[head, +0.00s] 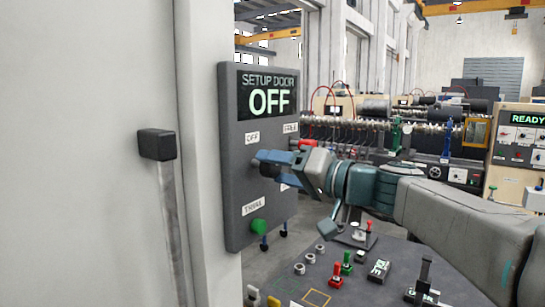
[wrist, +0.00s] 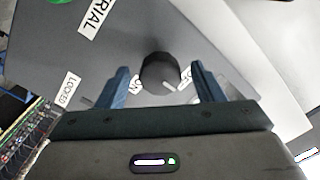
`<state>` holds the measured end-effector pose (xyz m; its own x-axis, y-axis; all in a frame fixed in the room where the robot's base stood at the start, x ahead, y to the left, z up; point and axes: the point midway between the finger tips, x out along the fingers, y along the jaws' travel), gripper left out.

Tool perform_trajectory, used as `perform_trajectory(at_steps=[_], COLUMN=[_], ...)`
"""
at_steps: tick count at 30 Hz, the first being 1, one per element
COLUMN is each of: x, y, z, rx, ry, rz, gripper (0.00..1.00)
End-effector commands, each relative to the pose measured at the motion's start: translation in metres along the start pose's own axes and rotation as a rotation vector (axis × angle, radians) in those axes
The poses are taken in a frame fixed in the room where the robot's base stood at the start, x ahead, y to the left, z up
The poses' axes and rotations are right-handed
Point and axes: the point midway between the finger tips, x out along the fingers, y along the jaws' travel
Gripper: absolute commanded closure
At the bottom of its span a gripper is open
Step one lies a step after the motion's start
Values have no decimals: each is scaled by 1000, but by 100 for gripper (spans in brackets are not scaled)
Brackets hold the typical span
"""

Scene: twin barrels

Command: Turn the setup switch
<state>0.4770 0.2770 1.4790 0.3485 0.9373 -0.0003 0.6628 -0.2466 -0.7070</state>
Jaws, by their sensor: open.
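The setup switch is a round black knob (wrist: 160,72) on a grey panel (head: 232,150) in the head view. In the wrist view its white pointer mark faces the partly covered label at the lower right, which looks like OFF. An ON label (wrist: 135,86) is at its lower left. The panel's display (head: 268,96) reads SETUP DOOR OFF. My gripper (head: 264,165) is open at the panel, and in the wrist view its blue fingers (wrist: 160,80) are on either side of the knob. Contact cannot be told.
A green button (head: 258,227) with a TRIAL label (head: 251,208) is low on the panel. A red part (head: 302,144) is at its right edge. A dark table (head: 330,270) with small fixtures lies below my arm. A black-capped handle (head: 157,145) stands at left.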

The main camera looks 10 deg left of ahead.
Motion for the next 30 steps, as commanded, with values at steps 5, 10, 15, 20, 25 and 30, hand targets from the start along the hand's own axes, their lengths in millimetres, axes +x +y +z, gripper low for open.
perform_trajectory(at_steps=[5, 10, 15, 20, 25, 30], x=[18, 21, 21, 21, 21, 21], y=[0, 0, 0, 0, 0, 1], z=[-1, 0, 0, 0, 0, 1], rx=[0, 0, 0, 0, 1, 25], ry=[0, 1, 1, 1, 1, 1], rz=[1, 0, 1, 1, 0, 0], gripper=[39, 39, 39, 81, 83, 83])
